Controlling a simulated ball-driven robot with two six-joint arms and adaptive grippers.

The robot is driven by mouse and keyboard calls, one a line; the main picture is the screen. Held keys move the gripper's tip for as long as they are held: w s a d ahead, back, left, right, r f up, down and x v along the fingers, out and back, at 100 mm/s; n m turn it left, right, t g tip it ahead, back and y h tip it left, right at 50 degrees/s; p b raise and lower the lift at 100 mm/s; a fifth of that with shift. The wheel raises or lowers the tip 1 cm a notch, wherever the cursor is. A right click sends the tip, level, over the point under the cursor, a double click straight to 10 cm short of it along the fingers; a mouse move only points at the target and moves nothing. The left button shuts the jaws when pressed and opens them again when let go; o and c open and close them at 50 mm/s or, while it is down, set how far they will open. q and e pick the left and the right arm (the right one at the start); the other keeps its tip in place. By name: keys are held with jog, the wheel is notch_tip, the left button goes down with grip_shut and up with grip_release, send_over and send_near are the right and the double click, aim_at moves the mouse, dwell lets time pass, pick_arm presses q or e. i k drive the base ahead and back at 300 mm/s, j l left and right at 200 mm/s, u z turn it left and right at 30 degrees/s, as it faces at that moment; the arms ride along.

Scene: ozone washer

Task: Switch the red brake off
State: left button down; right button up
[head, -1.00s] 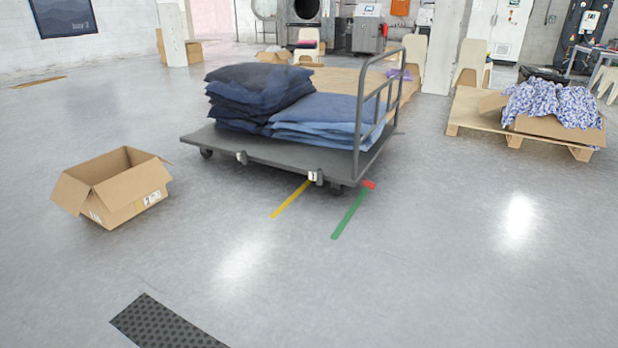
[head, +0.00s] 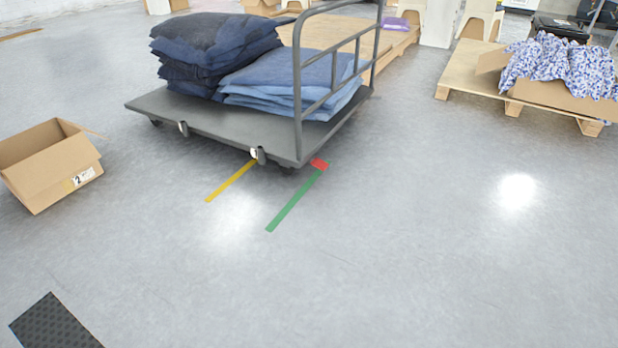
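The red brake (head: 319,164) is a small red piece low at the near right corner of a grey platform cart (head: 215,125). It sits close to the floor, at the upper end of the green floor stripe. Whether it is on or off is too small to tell. The cart has a grey tube handle (head: 297,95) on its right side and carries dark and lighter blue folded denim (head: 290,82). Neither of my grippers shows in the head view.
A green stripe (head: 292,205) and a yellow stripe (head: 230,181) mark the floor before the cart. An open cardboard box (head: 45,165) stands at left, a black mat (head: 55,325) at lower left. A wooden pallet (head: 462,75) with patterned cloth (head: 560,68) is at right. The floor in front is clear.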

aim_at(318, 162)
jog(key=i+l, duration=0.3)
jog(key=l, duration=0.25)
jog(key=i+l+u, duration=0.15)
jog(key=i, duration=0.4)
jog(key=i+l+u, duration=0.15)
jog(key=i, duration=0.45)
jog(key=i+l+u, duration=0.15)
jog(key=i, duration=0.4)
jog(key=i+l+u, duration=0.15)
jog(key=i+l, duration=0.2)
jog(key=i, duration=0.15)
jog(key=i+l+u, duration=0.15)
jog(key=i+l, duration=0.25)
jog(key=i, duration=0.15)
